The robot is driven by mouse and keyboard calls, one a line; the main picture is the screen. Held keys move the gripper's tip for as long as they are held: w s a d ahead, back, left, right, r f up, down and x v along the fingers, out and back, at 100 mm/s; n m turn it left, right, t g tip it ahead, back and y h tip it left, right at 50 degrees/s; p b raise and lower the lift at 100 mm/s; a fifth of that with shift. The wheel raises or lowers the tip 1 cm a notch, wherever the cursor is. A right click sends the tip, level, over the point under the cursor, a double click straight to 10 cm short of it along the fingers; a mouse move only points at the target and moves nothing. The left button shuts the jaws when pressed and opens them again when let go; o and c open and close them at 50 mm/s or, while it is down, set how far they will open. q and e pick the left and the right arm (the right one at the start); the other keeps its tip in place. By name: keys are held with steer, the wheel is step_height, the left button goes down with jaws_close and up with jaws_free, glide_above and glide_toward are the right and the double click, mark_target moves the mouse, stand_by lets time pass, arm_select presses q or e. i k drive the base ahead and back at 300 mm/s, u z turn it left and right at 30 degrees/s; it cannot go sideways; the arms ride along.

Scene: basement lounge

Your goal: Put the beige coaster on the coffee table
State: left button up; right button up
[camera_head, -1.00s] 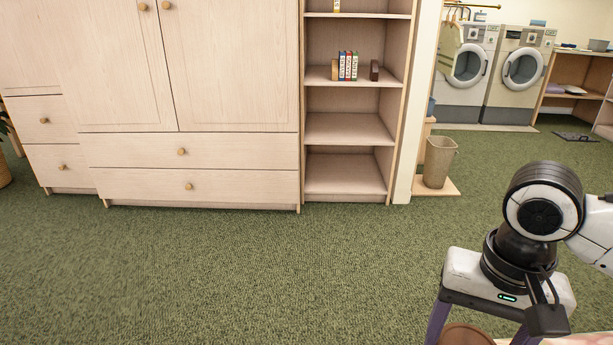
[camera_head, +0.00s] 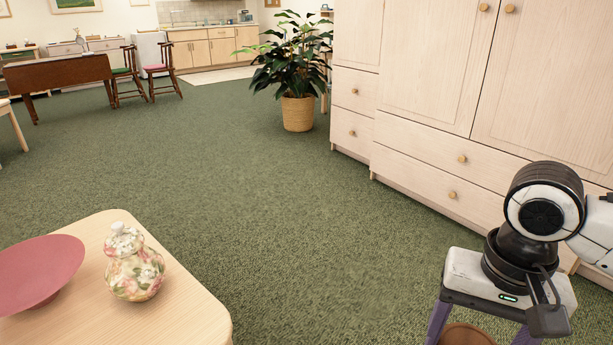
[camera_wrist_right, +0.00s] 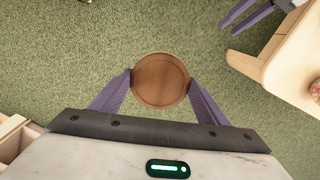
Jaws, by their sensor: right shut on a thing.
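A round brown wooden coaster (camera_wrist_right: 160,80) is held flat between the two purple fingers of my right gripper (camera_wrist_right: 160,84). The head view shows part of the coaster (camera_head: 466,335) at the bottom edge, with my right gripper (camera_head: 468,328) above the carpet. The light wood coffee table (camera_head: 190,312) stands at the lower left, well left of my right gripper. Its rounded edge (camera_wrist_right: 285,65) also shows at the upper right of the wrist view. Purple fingers of my left gripper (camera_wrist_right: 246,16) show there beside the table; their opening is unclear.
A pink bowl (camera_head: 40,268) and a floral lidded jar (camera_head: 134,265) stand on the coffee table; its near right corner is bare. A pale cabinet (camera_head: 430,130) is at right, a potted plant (camera_head: 298,112) behind. Open green carpet (camera_head: 270,220) lies between.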

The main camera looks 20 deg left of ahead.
mark_target(183, 323)
steer(key=u, duration=1.15)
steer(key=i, duration=0.85)
steer(key=u, duration=1.45)
